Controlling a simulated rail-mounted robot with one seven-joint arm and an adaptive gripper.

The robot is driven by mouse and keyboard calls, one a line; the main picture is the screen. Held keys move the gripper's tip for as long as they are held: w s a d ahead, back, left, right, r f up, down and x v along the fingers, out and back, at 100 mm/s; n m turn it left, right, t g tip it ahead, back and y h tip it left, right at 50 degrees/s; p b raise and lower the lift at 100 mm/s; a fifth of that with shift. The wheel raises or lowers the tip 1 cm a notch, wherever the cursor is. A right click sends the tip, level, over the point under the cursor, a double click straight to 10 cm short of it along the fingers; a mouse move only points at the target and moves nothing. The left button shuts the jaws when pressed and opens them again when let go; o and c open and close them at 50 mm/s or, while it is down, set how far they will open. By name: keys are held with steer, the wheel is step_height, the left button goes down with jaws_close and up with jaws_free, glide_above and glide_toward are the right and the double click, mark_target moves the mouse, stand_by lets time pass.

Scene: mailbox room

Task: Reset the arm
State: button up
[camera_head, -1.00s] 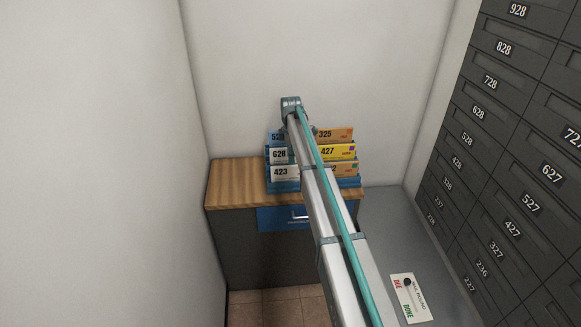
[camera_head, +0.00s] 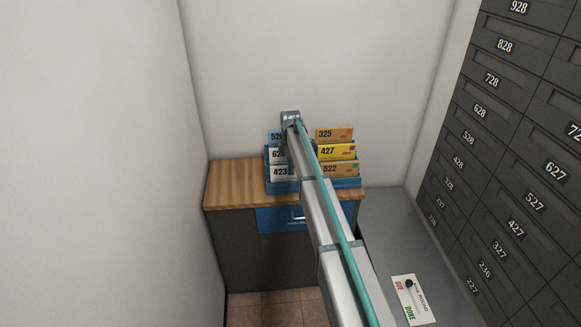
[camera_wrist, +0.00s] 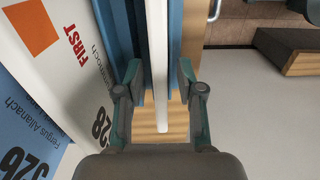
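My arm reaches over to the blue mail rack (camera_head: 345,183) on the wooden-topped cabinet. In the head view its end covers the middle of the rack, and the fingers are mostly hidden. In the wrist view my gripper (camera_wrist: 160,88) has its fingers apart. A narrow white strip with blue beside it runs between or beyond them; I cannot tell whether they touch it. White and blue envelopes (camera_wrist: 70,65) stand close on the left of that view. In the head view, envelopes labelled 325 (camera_head: 334,134), 427 (camera_head: 336,151) and 522 (camera_head: 338,169) stand in the rack.
The wooden cabinet top (camera_head: 232,185) is bare left of the rack, with a blue drawer front (camera_head: 275,218) below. Grey numbered mailboxes (camera_head: 510,180) line the right wall. A DUE/DONE switch plate (camera_head: 412,300) sits on the grey surface at lower right.

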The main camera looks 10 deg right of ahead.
jaws_close()
steer(key=shift+r+p, duration=0.95)
steer(key=shift+r, duration=1.6)
